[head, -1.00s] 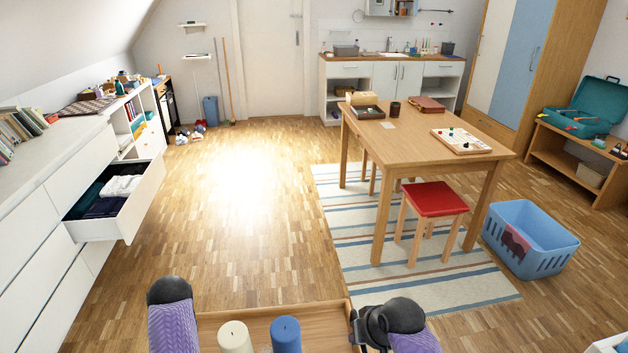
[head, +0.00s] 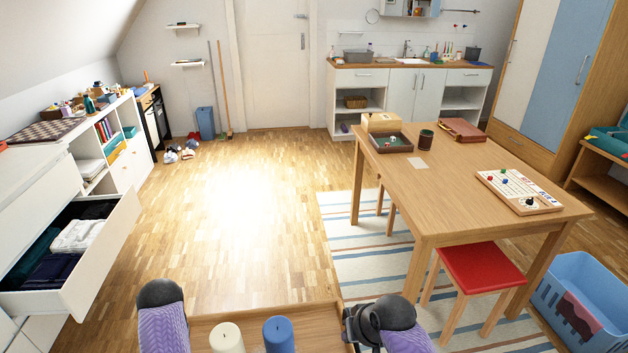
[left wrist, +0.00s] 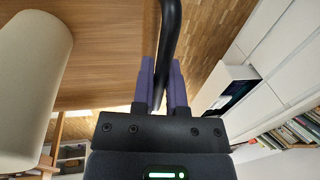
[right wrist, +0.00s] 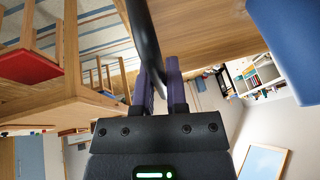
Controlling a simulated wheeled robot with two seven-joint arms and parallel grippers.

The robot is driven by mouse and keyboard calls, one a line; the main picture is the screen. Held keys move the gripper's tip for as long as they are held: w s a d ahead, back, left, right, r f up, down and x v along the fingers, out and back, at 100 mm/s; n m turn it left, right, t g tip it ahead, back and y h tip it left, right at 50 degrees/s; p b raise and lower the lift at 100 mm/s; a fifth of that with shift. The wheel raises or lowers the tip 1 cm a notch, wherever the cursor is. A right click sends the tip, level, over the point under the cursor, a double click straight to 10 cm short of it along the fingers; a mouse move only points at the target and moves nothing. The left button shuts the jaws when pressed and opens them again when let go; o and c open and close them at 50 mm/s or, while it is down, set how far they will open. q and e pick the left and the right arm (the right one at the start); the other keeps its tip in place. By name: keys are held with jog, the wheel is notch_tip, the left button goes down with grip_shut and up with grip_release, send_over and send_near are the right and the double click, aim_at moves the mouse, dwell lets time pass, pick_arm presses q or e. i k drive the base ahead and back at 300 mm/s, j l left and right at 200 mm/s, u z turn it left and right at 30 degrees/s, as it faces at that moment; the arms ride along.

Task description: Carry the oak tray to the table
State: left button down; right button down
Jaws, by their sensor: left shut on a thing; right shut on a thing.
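The oak tray (head: 300,317) is in front of me at the bottom of the head view, with a cream candle (head: 227,338) and a blue candle (head: 279,336) standing on it. My left gripper (left wrist: 160,78) is shut on the tray's dark handle (left wrist: 171,35) at the left end. My right gripper (right wrist: 158,78) is shut on the other dark handle (right wrist: 142,35) at the right end. The tray is held above the floor. The wooden table (head: 455,190) stands ahead to the right; its near left part is bare. The tray's near edge is out of the head view.
On the table are a game board (head: 519,192), a dark cup (head: 426,139), an open box (head: 388,140) and a brown case (head: 462,130). A red stool (head: 482,268) and blue basket (head: 585,300) stand near it. An open drawer (head: 100,270) juts out at left. Floor ahead is clear.

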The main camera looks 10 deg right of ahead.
aim_at(437, 186)
jog(key=i+j+z, duration=0.2)
jog(key=i, duration=1.55)
jog(key=i+z, duration=0.45)
jog(key=i, duration=0.2)
jog(key=i+j+z, duration=0.15)
jog(key=i+z, duration=0.3)
jog(key=i, duration=0.2)
jog(key=i+z, duration=0.15)
jog(key=z, duration=0.25)
jog(key=i+z, duration=0.2)
jog(key=z, duration=0.25)
jog(key=i+z, duration=0.15)
jog(key=z, duration=0.25)
jog(key=i+j+z, duration=0.15)
jog(key=z, duration=0.55)
